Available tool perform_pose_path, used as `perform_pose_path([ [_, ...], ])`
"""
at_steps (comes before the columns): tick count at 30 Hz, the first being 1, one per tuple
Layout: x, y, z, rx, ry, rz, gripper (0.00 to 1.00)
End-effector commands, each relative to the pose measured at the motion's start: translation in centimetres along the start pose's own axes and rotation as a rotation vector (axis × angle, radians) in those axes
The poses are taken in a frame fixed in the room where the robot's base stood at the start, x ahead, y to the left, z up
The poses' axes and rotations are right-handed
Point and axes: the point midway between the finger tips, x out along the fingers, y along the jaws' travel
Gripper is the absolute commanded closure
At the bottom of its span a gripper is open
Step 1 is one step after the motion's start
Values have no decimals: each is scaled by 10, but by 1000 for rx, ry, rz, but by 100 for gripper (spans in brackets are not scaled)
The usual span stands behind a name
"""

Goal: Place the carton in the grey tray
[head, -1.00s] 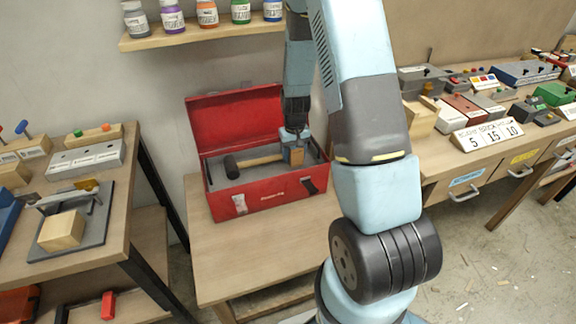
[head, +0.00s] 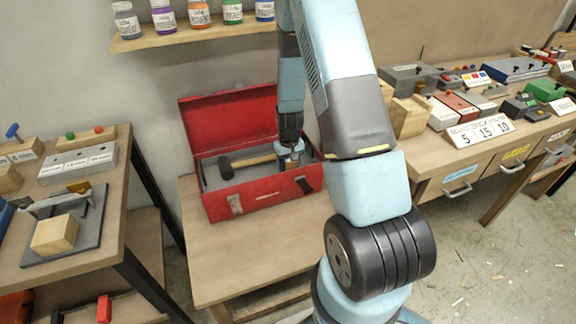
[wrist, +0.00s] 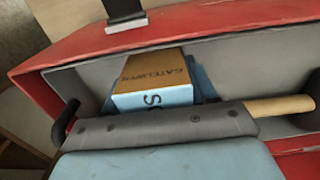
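The carton (wrist: 158,82) shows in the wrist view as a brown and blue box with dark lettering, inside the grey-lined red toolbox (head: 262,190). My gripper (head: 291,160) is down in the right part of the toolbox in the head view. Its dark body crosses the lower wrist view, just below the carton. The fingertips are hidden or too small to tell apart, and I cannot tell whether they touch the carton. A flat dark grey tray-like piece (head: 88,238) lies on the left bench with a wooden block on it; I cannot make out a rim.
A hammer (head: 250,161) lies in the toolbox; its wooden handle (wrist: 285,105) passes close to my gripper. The raised red lid (head: 232,118) stands behind, under a shelf of jars (head: 200,33). The right bench (head: 440,165) is crowded. The small table is bare in front of the toolbox.

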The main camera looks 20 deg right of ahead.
Motion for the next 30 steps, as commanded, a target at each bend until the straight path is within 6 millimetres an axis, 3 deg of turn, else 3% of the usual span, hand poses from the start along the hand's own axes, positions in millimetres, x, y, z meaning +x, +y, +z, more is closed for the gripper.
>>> perform_pose_path([
  [7, 0, 0, 0, 0, 0, 0, 20],
  [17, -3, -1, 0, -1, 1, 0, 19],
  [23, -24, -1, -1, -2, 4, 1, 19],
  [30, -62, -1, -1, -2, 4, 1, 19],
])
